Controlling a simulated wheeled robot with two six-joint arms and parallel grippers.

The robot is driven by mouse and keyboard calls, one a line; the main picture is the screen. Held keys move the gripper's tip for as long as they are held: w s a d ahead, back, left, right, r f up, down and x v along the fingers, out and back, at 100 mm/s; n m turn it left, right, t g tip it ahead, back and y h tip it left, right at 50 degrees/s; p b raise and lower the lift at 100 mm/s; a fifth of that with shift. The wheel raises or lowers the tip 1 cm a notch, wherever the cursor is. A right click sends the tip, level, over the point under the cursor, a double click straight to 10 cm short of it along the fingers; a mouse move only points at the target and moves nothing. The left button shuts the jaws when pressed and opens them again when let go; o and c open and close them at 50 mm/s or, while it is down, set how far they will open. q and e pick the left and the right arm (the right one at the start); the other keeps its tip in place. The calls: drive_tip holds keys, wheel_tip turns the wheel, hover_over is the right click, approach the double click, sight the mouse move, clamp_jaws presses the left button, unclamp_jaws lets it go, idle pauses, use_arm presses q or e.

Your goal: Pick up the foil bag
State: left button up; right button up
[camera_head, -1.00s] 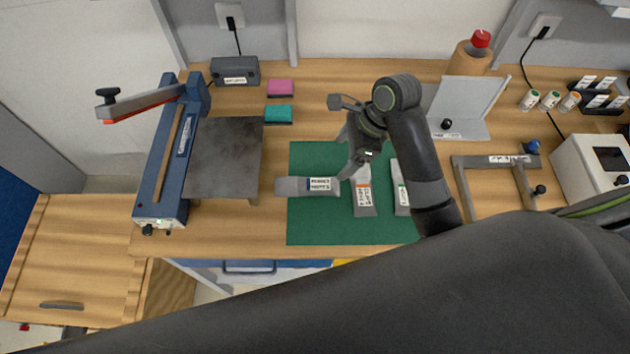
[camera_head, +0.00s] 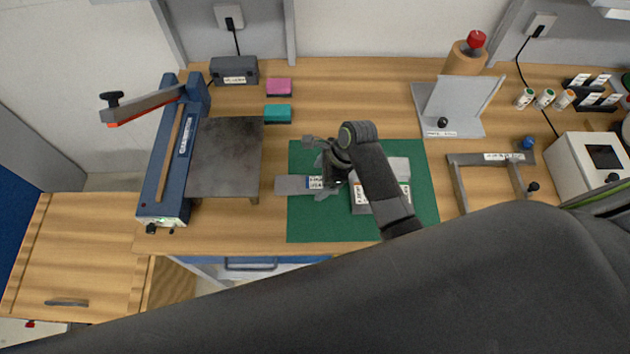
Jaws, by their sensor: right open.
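Silver-grey foil bags with printed labels lie on a green mat (camera_head: 305,225). One foil bag (camera_head: 291,185) lies sideways at the mat's left edge, partly hanging over it onto the wood. Two others, a middle bag (camera_head: 361,208) and a right bag (camera_head: 399,166), lie further right, largely hidden by my arm. My right gripper (camera_head: 326,180) is open above the label end of the left bag and covers part of it. I cannot tell whether the fingers touch the bag. My left gripper does not show.
A blue sealing machine (camera_head: 165,180) with a raised lever and dark plate (camera_head: 225,155) stands left of the mat. Pink (camera_head: 279,86) and teal (camera_head: 278,112) blocks lie behind. A grey stand (camera_head: 455,125) and grey frame (camera_head: 462,185) stand to the right.

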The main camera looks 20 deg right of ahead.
drive_tip(key=shift+x, duration=0.8)
drive_tip(key=shift+f, duration=0.25)
drive_tip(key=shift+c, duration=0.2)
drive_tip(key=c, duration=1)
drive_tip(key=shift+c, duration=0.2)
